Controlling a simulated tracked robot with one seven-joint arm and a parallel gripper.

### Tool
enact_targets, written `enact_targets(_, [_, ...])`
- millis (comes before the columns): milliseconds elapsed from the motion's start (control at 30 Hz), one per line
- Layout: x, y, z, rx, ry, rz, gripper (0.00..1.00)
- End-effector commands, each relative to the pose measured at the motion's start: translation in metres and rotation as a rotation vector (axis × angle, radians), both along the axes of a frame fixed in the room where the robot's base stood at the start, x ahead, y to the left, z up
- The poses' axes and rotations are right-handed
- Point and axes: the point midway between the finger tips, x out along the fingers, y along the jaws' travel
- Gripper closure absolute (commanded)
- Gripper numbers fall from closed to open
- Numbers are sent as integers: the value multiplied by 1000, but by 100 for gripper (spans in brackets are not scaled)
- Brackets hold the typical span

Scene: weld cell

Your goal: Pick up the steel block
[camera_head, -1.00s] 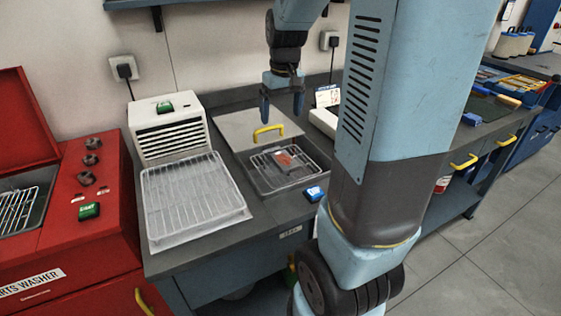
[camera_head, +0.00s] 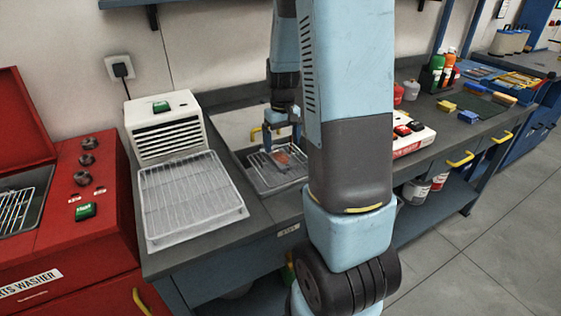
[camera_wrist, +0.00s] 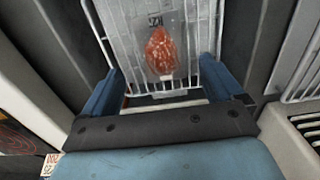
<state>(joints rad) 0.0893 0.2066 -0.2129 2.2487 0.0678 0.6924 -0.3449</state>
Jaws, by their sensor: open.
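The steel block (camera_wrist: 180,20) appears as a flat grey piece with a rusty orange-red patch on its top. It lies on a white wire rack (camera_wrist: 119,45) between my fingers in the wrist view. In the head view the orange patch of the steel block (camera_head: 283,157) shows inside a sunken tray, partly hidden by my gripper and arm. My gripper (camera_wrist: 162,66) is open, with one blue finger on each side of the block. It also shows in the head view (camera_head: 281,145), pointing down over the tray. I cannot tell whether the fingers touch the block.
A white wire basket (camera_head: 190,200) stands left of the tray, before a vented white box (camera_head: 165,130). A red parts washer (camera_head: 85,225) is at far left. A white box with red and black buttons (camera_head: 412,136) stands right of my arm. Bottles and small blocks stand farther right.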

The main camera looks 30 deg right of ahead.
Motion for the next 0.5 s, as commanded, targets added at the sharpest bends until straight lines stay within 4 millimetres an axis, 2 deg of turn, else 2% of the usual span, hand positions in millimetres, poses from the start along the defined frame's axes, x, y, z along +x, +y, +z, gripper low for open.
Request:
enact_targets(167, [0,1,-10,1,2,0,6])
enact_targets(500, [0,3,-51,1,2,0,6])
